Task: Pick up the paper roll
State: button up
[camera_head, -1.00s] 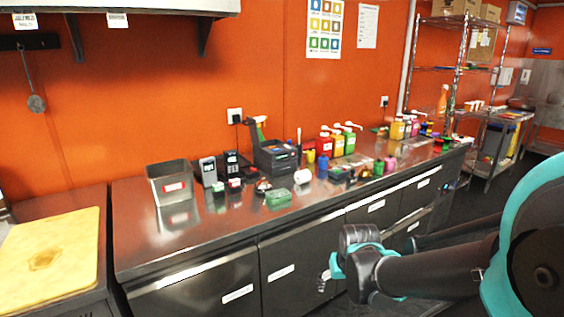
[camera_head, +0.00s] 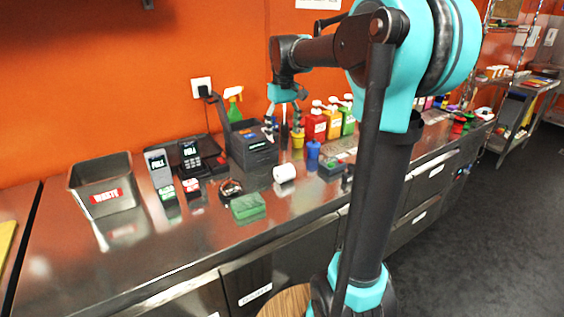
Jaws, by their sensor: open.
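The paper roll (camera_head: 284,173) is a small white cylinder lying on its side on the steel counter (camera_head: 190,238), in front of the black printer-like box. My gripper (camera_head: 283,138) points down above the counter, beyond and higher than the roll in the picture, in front of the right part of the black box. Its fingers are apart and I see nothing between them. The roll is in full view and nothing touches it from above.
A green block (camera_head: 248,207) and a dark round item (camera_head: 231,188) lie left of the roll. The black box (camera_head: 252,146) stands behind it. A blue bottle (camera_head: 313,150) is to the right. A waste bin (camera_head: 104,186) and card terminals (camera_head: 190,158) stand left. The front counter is clear.

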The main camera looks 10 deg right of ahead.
jog(key=w, duration=0.1)
send_near(284, 167)
jog(key=f, duration=0.2)
jog(key=w+f, duration=0.1)
jog(key=f, duration=0.4)
jog(key=shift+w+a, duration=0.2)
jog(key=shift+w, duration=0.15)
jog(key=shift+s+d+f, duration=0.1)
jog(key=shift+s+f, duration=0.1)
jog(key=shift+f, duration=0.7)
jog(key=shift+s+d+f, duration=0.1)
jog(key=shift+s+f, duration=0.1)
jog(key=shift+f, duration=0.75)
jog(key=shift+s+d+f, duration=0.1)
jog(key=shift+s+f, duration=0.1)
jog(key=shift+f, duration=0.7)
jog(key=c, duration=1.3)
jog(key=shift+r, duration=0.15)
